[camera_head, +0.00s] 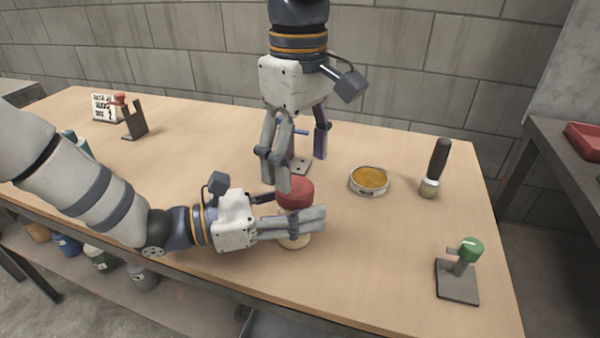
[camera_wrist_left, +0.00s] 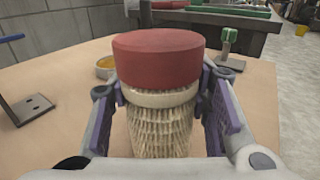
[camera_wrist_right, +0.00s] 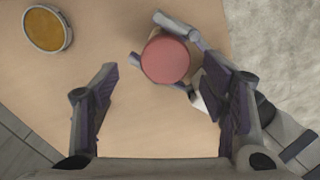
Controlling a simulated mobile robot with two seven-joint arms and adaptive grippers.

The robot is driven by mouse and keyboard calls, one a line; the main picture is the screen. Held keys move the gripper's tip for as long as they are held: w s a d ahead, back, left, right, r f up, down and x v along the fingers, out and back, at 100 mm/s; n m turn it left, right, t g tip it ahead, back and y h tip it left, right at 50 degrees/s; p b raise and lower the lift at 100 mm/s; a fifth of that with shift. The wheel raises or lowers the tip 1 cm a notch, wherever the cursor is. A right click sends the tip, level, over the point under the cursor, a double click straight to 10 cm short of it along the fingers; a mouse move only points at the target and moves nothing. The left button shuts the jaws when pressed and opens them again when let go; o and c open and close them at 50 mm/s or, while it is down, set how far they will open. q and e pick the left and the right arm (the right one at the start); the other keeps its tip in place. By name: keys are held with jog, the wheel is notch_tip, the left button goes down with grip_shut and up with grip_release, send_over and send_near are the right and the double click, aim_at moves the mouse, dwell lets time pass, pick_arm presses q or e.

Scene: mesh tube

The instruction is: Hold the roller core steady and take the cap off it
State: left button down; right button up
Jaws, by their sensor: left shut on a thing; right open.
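The roller core, a pale mesh tube (camera_wrist_left: 160,130), stands upright at the table's front edge area, with its pale base (camera_head: 294,242) showing in the head view. The red round cap (camera_head: 295,193) sits on its top; it also shows in the left wrist view (camera_wrist_left: 158,60) and the right wrist view (camera_wrist_right: 166,60). My left gripper (camera_head: 290,214) is shut on the core, its fingers on both sides below the cap. My right gripper (camera_head: 302,172) points down above the cap, open and empty. Its fingers are spread wider than the cap in the right wrist view.
A round tin with yellow contents (camera_head: 369,179) lies right of the core. Beyond it stand a black-handled brush (camera_head: 434,168) and a green-topped stand (camera_head: 460,270). A dark bracket (camera_head: 134,120) and sign (camera_head: 103,107) are far left. The table's middle left is clear.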

aim_at(295, 186)
pick_arm(q)
jog(key=shift+f, duration=0.15)
pick_arm(e)
jog(key=shift+r, duration=0.2)
jog(key=m, duration=0.1)
jog(key=r+m, duration=0.1)
jog(key=m, duration=0.1)
jog(key=r+m, duration=0.1)
jog(key=m, duration=0.1)
jog(key=shift+s+a, duration=0.1)
jog(key=shift+a, duration=0.15)
jog(key=m, duration=0.1)
jog(key=r+m, duration=0.1)
jog(key=m, duration=0.1)
jog(key=shift+f+m, duration=0.15)
jog(key=shift+m, duration=0.25)
notch_tip(295, 186, down, 8)
jog(key=shift+a+r, duration=0.1)
jog(key=shift+r, duration=0.15)
jog(key=shift+c, duration=0.6)
